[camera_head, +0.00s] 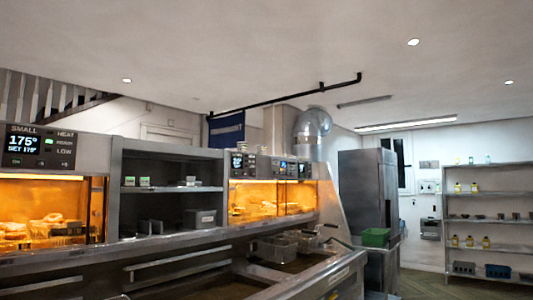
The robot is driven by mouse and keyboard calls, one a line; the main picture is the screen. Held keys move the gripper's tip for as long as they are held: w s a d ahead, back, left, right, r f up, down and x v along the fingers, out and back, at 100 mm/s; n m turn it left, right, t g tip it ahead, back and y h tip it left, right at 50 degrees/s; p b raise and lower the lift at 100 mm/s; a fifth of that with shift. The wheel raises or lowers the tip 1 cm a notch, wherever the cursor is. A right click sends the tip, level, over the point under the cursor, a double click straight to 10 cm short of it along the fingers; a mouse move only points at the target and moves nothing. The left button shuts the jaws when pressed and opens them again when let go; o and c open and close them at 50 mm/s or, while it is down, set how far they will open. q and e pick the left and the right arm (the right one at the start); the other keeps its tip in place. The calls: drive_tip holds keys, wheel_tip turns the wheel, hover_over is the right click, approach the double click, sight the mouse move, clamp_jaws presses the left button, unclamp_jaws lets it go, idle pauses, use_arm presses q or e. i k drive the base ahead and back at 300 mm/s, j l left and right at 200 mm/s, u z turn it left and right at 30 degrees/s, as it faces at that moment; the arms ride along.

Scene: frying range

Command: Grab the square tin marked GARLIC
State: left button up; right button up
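Two small boxy containers with green-and-white fronts, a left one (129,181) and a right one (145,181), stand on the upper shelf of the dark metal unit at the middle left. They are too small for me to read any marking, so I cannot tell whether either is the GARLIC tin. Neither of my grippers is in view.
A lit warming cabinet (45,215) stands left of the shelf unit (170,189); another (265,200) stands right of it. Fryer baskets (280,245) sit in front. A tall steel cabinet (366,190), a green bin (376,237) and a bottle rack (490,219) are at right.

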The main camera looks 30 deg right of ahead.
sight(261, 149)
drive_tip(key=i+l, duration=0.4)
drive_tip(key=l, duration=0.25)
drive_tip(key=i+l+z, duration=0.1)
drive_tip(key=i+l, duration=0.3)
drive_tip(key=l, duration=0.3)
drive_tip(key=i+l, duration=0.4)
drive_tip(key=l, duration=0.25)
drive_tip(key=i+l+z, duration=0.1)
drive_tip(key=i+l, duration=0.35)
drive_tip(key=l, duration=0.2)
drive_tip(key=i+l, duration=0.4)
drive_tip(key=l, duration=0.2)
drive_tip(key=u, duration=0.45)
drive_tip(key=l+u, duration=0.4)
drive_tip(key=k+l+u, duration=0.2)
drive_tip(key=l+u, duration=0.25)
drive_tip(key=k+l+u, duration=0.15)
drive_tip(key=l+u, duration=0.25)
drive_tip(key=j, duration=0.1)
